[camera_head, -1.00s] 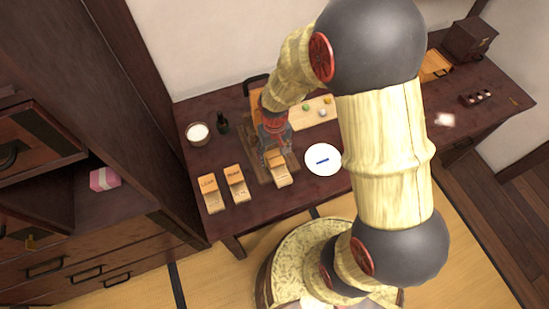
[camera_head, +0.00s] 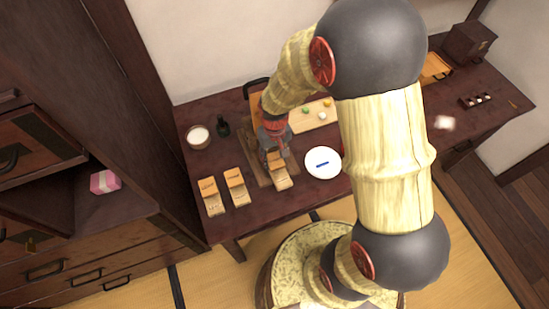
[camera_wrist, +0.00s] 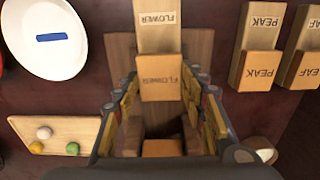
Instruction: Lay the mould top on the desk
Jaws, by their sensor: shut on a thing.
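My gripper (camera_head: 275,155) hangs over the brown wooden mould by the desk's middle. In the wrist view my gripper (camera_wrist: 165,110) has one jointed finger on each side of the wooden mould top (camera_wrist: 162,113), closed on it. The mould top is partly hidden by the fingers and gripper body, so I cannot tell whether it is clear of the wood below. The FLOWER holder (camera_wrist: 160,78) is just beyond the fingers. The dark desk (camera_head: 235,205) shows around these things.
The PEAK holder (camera_head: 236,187) and LEAF holder (camera_head: 210,196) stand left. A white plate with a blue bar (camera_head: 323,163) lies right.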

